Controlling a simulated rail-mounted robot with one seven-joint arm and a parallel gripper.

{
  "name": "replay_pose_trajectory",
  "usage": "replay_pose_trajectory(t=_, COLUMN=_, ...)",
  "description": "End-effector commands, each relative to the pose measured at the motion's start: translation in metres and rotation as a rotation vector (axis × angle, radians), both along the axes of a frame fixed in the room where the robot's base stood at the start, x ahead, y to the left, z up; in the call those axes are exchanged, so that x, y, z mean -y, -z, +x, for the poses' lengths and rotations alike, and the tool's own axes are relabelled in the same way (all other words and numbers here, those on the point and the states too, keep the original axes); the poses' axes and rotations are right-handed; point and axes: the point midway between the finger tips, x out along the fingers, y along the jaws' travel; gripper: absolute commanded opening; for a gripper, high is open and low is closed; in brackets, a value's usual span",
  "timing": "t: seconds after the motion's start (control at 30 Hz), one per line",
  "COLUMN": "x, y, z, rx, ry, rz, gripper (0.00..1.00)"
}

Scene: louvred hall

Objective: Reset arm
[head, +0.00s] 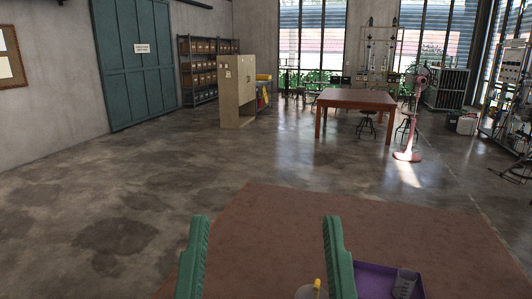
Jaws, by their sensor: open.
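My gripper (265,222) shows at the bottom of the head view. Its two green ribbed fingers stand wide apart, one left and one right of the middle. Nothing is held between the visible parts of the fingers. The lower ends of the fingers and the rest of my arm are cut off by the bottom edge.
The reddish-brown surface (440,233) fills the lower right. A purple tray (370,275) there holds a clear beaker (404,282); a small yellow-topped item (317,286) is left of it. A wooden table (355,99), pink fan (410,120) and cabinet (237,91) stand far off. Floor is open left.

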Motion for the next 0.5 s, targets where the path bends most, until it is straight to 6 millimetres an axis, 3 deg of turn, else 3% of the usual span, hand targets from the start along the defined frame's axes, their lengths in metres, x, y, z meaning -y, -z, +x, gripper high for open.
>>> replay_pose_trajectory(t=0.03, x=0.0, y=-0.043, z=0.0, rx=0.0, ry=0.001, rz=-0.001, gripper=0.8)
replay_pose_trajectory(t=0.27, x=-0.001, y=-0.143, z=0.001, rx=-0.003, ry=-0.002, rz=-0.001, gripper=0.8)
replay_pose_trajectory(t=0.5, x=-0.002, y=-0.27, z=0.002, rx=-0.006, ry=-0.009, rz=0.001, gripper=0.8)
